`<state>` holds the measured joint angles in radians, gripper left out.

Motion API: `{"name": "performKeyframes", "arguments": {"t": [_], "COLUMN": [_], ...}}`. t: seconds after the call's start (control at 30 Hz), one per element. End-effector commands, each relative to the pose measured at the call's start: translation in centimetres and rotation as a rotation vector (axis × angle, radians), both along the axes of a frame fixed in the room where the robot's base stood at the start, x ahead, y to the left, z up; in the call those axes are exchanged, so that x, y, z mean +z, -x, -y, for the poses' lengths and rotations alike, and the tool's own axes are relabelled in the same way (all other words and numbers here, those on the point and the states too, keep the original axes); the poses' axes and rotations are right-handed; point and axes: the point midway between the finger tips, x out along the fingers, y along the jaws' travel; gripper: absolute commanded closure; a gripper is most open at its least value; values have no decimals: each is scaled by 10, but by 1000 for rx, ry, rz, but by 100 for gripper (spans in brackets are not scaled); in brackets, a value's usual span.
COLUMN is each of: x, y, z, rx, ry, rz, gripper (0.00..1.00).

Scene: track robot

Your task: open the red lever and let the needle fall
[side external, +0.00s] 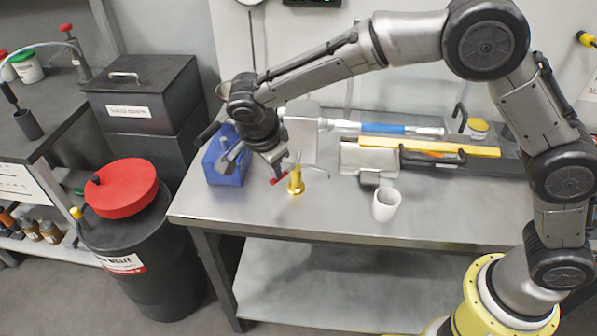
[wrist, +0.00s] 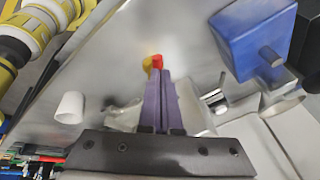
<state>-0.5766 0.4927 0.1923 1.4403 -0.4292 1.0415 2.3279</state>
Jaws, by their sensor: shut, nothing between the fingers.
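A small gold fixture (side external: 296,184) stands on the metal bench. A red part (side external: 278,181), which looks like the lever, shows at its left side. In the wrist view the red lever (wrist: 157,61) shows just beyond my fingertips, with a bit of the gold fixture (wrist: 147,66) beside it. My gripper (wrist: 156,76) is shut and empty, its purple fingers together and pointing at the lever. In the side view my gripper (side external: 277,162) is low over the bench, close to the lever; I cannot tell whether it touches. The needle cannot be made out clearly.
A blue block-shaped holder (side external: 224,168) stands left of the fixture. A white cup (side external: 386,204) stands to the right. Behind are a blue-handled tool (side external: 383,128) and a yellow bar (side external: 450,149). The bench's front strip is clear.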

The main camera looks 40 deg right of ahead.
Motion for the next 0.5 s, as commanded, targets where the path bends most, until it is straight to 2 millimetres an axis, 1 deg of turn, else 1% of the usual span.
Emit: {"name": "performKeyframes", "arguments": {"t": [0.03,0.4,0.5], "x": [-2,-2,-3], "y": [-3,-20,-23], "z": [-1,-1,0], "rx": [-42,-40,-86], "ry": [0,0,3], "rz": [-3,-3,-4], "gripper": [100,100,100]}}
